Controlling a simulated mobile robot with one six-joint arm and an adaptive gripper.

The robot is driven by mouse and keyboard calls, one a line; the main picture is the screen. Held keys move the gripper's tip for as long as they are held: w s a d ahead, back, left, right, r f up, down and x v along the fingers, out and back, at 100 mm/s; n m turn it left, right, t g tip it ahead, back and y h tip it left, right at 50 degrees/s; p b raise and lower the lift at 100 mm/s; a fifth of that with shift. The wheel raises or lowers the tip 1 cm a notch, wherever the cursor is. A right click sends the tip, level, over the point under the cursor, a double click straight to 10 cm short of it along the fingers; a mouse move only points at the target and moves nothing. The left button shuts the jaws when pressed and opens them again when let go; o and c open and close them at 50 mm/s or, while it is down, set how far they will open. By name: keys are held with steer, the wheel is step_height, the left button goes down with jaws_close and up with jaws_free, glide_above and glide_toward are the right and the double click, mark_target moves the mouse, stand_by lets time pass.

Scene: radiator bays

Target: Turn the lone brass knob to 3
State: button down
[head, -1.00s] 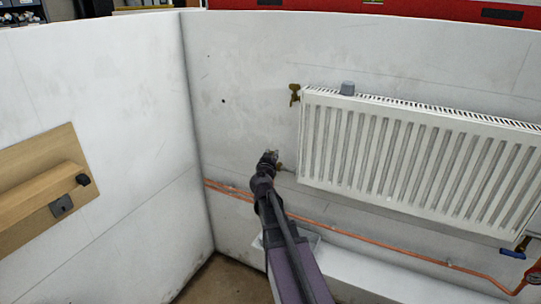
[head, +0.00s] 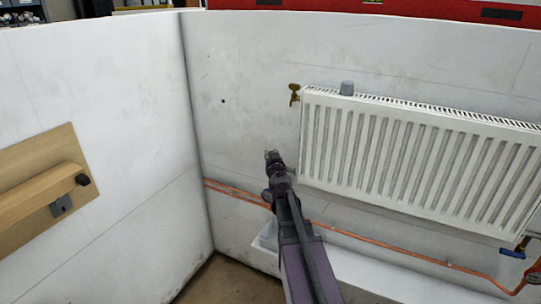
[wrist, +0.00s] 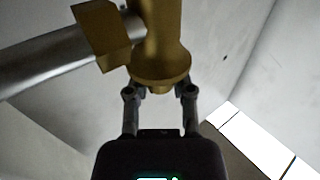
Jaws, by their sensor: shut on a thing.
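In the wrist view a brass knob (wrist: 160,68) with a round flange stands large at the top centre, on a brass body with a square block (wrist: 102,35) at its left. My gripper (wrist: 160,88) is shut on the knob's lower end, a finger on each side. In the head view my gripper (head: 273,158) is at the lower left of the white radiator (head: 400,165), and it hides the brass part there. Any numbers on the knob cannot be made out. Another brass fitting (head: 294,94) sits at the radiator's upper left corner.
A silvery pipe (wrist: 55,58) runs left from the brass body in the wrist view. Copper pipes (head: 345,230) run along the wall below the radiator. A white trough (head: 360,275) lies below. A wooden panel (head: 25,200) hangs on the left wall.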

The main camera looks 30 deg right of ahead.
steer(key=shift+d+n+t+y, duration=0.15)
steer(key=shift+n+t+y, duration=0.15)
steer(key=shift+n+y, duration=0.8)
steer(key=shift+y, duration=0.9)
steer(key=shift+w+n+y, duration=0.1)
steer(key=shift+n+y, duration=0.9)
steer(key=shift+y, duration=0.5)
steer(key=shift+c, duration=2.3)
jaws_free()
steer(key=s, duration=0.8)
steer(key=shift+d, duration=0.35)
